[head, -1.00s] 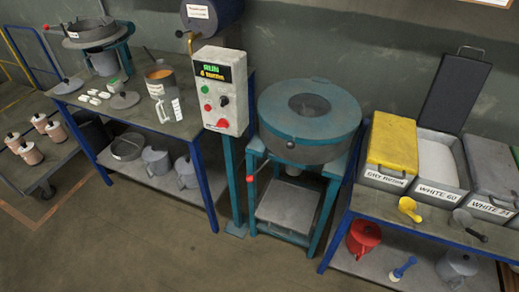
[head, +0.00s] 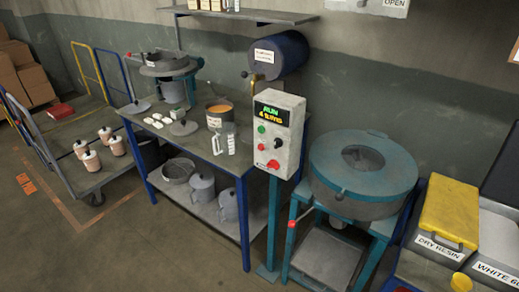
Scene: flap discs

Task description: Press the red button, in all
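A grey-white control box (head: 290,113) stands on a teal post near the middle of the head view. Its lit display (head: 271,113) shows "RUN" in green above a yellow line too small to read surely. Below the display are a green button (head: 261,129), a small red button (head: 262,146) and a black knob (head: 278,142). A larger red knob (head: 273,164) sits lower on the same face. Nothing touches the box. Neither of my grippers shows in the view.
A teal round machine (head: 364,165) stands right of the box. A blue-legged workbench (head: 205,140) with a beaker and small parts is left. A blue drum (head: 283,54) hangs behind. A yellow-lidded bin (head: 448,210) is at right. Open floor lies at front left.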

